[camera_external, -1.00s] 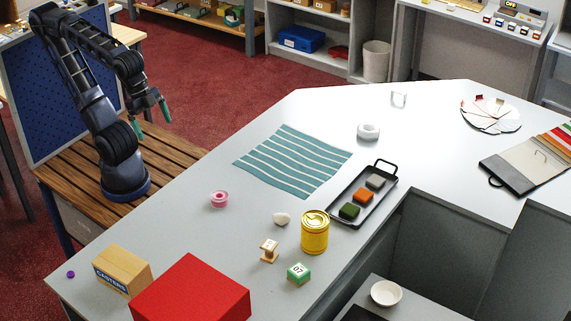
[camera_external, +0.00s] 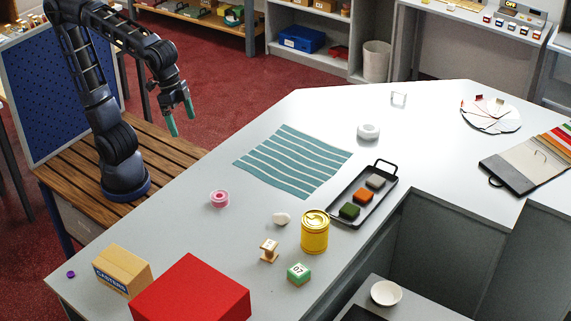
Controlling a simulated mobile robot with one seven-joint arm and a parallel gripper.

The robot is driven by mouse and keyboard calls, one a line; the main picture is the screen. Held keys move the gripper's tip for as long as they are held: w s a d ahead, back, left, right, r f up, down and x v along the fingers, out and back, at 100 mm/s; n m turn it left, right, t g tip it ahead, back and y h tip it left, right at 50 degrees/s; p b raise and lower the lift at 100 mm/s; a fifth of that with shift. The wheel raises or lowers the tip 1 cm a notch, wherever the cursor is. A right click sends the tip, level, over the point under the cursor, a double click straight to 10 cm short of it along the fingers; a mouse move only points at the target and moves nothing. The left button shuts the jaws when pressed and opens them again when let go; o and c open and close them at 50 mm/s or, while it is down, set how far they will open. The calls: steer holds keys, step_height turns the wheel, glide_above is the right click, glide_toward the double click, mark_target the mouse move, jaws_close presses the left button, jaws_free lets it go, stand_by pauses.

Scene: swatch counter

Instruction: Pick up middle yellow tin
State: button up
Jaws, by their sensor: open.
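One yellow tin (camera_external: 315,233) is in view. It stands upright on the light grey counter, with a gold lid on top. It is right of centre, close to the counter's inner edge and near the black tray. My gripper (camera_external: 182,119) has green fingertips and points down at the upper left, beyond the counter's far edge. Its fingers are apart with nothing between them. It is far from the tin, up and to the left of it.
A white stone (camera_external: 282,219), a wooden spool (camera_external: 269,250) and a green-white block (camera_external: 299,273) lie near the tin. A black tray (camera_external: 381,202) holds coloured blocks. A red box (camera_external: 190,290) and a cardboard box (camera_external: 122,270) stand at front left. A striped cloth (camera_external: 293,161) lies flat.

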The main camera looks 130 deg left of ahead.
steer(key=w+a+r+n, duration=0.1)
steer(key=w+n, duration=0.2)
steer(key=w, duration=0.7)
steer(key=n+g, duration=0.3)
steer(key=n, duration=0.7)
glide_above(317, 218)
steer(key=f, duration=1.5)
steer(key=shift+s+a+f, duration=0.1)
steer(key=shift+s+f, duration=0.1)
steer(key=shift+s, duration=0.05)
steer(key=shift+w+f, duration=0.25)
steer(key=shift+f, duration=0.2)
step_height(317, 218, down, 5)
steer(key=shift+d+f, duration=0.25)
steer(key=shift+f, duration=1.1)
steer(key=shift+d+f, duration=0.2)
steer(key=shift+f, duration=1.15)
steer(key=c, duration=1.5)
